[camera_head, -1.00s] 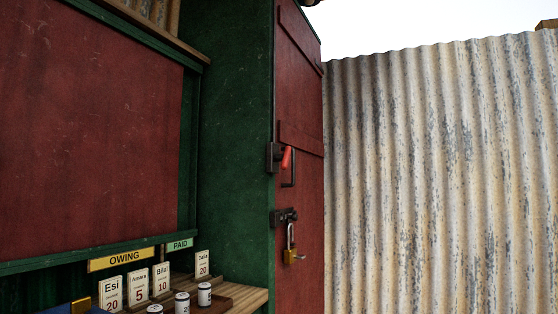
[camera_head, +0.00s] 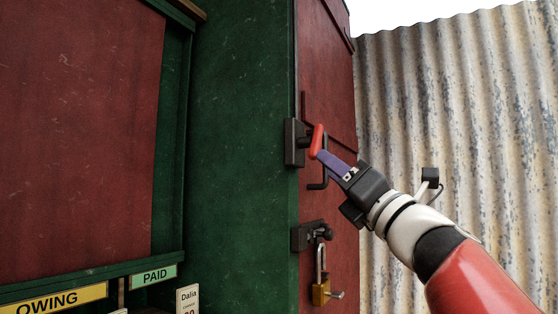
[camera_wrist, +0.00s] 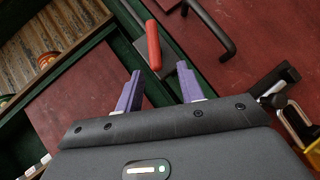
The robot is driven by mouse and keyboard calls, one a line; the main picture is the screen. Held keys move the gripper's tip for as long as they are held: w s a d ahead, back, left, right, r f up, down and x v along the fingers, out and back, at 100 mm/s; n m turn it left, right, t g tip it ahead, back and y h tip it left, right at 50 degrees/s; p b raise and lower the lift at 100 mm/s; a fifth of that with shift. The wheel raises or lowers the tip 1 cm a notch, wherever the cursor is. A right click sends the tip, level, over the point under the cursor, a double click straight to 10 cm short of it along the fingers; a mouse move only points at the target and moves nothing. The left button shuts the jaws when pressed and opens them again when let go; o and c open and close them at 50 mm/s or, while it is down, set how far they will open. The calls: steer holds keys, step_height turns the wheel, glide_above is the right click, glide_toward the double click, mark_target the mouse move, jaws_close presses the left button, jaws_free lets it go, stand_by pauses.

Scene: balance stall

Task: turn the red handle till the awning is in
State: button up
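The red handle (camera_head: 316,141) sticks out from a dark metal mount (camera_head: 294,142) on the edge of the stall, beside the red door. My gripper (camera_head: 320,155) reaches in from the lower right, its purple fingertips close to the handle. In the wrist view the red handle (camera_wrist: 153,45) stands just beyond and between the two spread purple fingers of my gripper (camera_wrist: 158,80). The fingers look open and nothing is held between them. The awning cannot be made out in these frames.
Below are a latch (camera_head: 312,235) and a brass padlock (camera_head: 321,291). A corrugated wall (camera_head: 450,110) rises at right.

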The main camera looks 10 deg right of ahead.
mark_target(321, 142)
steer(key=shift+m+t, duration=0.5)
steer(key=shift+m, duration=0.2)
steer(key=x, duration=0.2)
steer(key=r+p+x, duration=0.1)
steer(key=x, duration=0.2)
steer(key=d+p+x, duration=0.1)
steer(key=x, duration=0.2)
steer(key=shift+s+r, duration=0.2)
steer(key=shift+s, duration=0.05)
jaws_close()
